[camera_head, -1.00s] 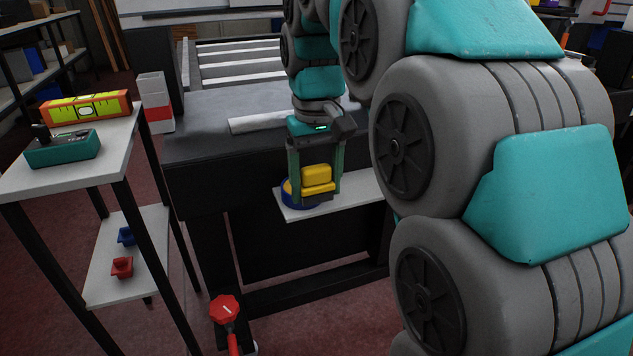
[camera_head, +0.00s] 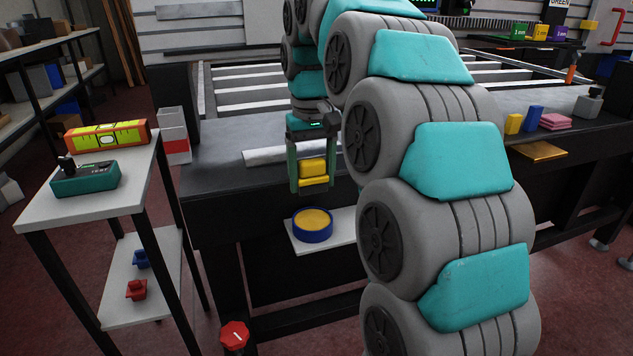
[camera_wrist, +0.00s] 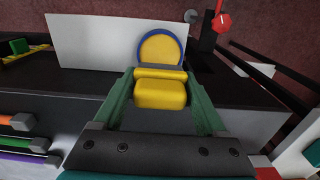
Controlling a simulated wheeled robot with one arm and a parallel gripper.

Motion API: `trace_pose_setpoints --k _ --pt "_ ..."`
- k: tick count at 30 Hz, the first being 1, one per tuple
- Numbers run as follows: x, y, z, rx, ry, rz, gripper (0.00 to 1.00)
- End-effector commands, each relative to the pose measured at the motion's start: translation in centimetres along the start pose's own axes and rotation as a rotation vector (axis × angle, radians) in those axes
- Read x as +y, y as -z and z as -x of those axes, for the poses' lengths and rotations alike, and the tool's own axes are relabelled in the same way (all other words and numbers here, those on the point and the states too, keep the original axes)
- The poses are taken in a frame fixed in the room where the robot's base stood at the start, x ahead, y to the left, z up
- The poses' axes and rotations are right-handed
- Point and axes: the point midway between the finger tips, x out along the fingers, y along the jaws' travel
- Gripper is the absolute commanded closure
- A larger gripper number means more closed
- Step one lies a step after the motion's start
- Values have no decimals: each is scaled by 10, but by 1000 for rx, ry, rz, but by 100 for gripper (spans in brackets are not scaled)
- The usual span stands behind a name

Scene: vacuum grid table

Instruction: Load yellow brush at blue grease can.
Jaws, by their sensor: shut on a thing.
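My gripper (camera_head: 313,184) is shut on the yellow brush (camera_head: 312,166), which also shows between the green fingers in the wrist view (camera_wrist: 160,93). The brush is held in the air, above and apart from the blue grease can (camera_head: 312,226). The can is a low round blue tin with a yellow top surface, standing on a white shelf (camera_head: 345,222) at the front of the dark table. In the wrist view the can (camera_wrist: 160,48) is just beyond the brush, partly hidden by it. I cannot tell whether the brush carries grease.
A white side stand (camera_head: 120,190) at the left holds a level (camera_head: 107,138) and a teal device (camera_head: 85,180). A red knob (camera_head: 233,335) is low in front. Yellow and blue blocks (camera_head: 534,118) and pink pads (camera_head: 556,121) lie on the table's right.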

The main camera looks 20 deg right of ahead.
Motion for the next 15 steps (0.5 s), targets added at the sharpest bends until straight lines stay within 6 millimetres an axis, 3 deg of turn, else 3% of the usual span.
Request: trace_pose_setpoints --k 15 --pt "0 -1 -47 -2 1 1 70"
